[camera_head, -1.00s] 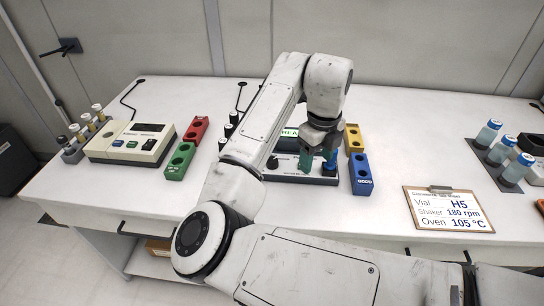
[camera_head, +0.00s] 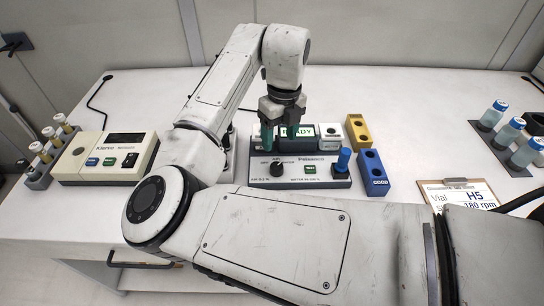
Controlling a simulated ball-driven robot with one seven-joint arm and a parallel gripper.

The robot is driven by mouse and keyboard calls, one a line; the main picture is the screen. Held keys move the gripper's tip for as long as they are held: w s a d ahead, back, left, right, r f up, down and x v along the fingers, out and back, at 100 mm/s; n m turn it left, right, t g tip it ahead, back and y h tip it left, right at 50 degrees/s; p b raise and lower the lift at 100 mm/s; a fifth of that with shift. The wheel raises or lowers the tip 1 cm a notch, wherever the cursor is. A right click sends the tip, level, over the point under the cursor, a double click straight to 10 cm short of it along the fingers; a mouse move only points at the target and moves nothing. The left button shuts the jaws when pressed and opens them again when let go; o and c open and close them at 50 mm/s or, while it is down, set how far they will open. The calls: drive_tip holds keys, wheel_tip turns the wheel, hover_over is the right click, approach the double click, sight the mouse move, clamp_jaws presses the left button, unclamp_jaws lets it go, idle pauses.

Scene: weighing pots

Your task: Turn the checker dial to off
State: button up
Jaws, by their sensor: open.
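The grey checker (camera_head: 318,184) stands on the bench in front of me, with a lit display reading READY (camera_head: 304,131). Its black dial (camera_head: 276,168) is on the front left of the top face; I cannot make out which mark it points at. A green button (camera_head: 310,169) sits right of the dial. A blue-capped vial or plug (camera_head: 343,159) stands upright at the checker's right end. My gripper (camera_head: 280,137) is open and empty, pointing down above and behind the dial, apart from it. Its fingers partly cover the display.
Yellow (camera_head: 358,131) and blue (camera_head: 372,174) racks stand close right of the checker. A cream device (camera_head: 102,160) and a vial rack (camera_head: 40,176) are at left. Blue-capped vials (camera_head: 508,132) and a clipboard (camera_head: 458,193) are at right. My arm hides the bench left of the checker.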

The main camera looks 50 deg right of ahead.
sight(277, 166)
drive_tip(key=f, duration=1)
drive_tip(key=shift+a, duration=0.3)
drive_tip(key=shift+r, duration=0.1)
drive_tip(key=c, duration=1)
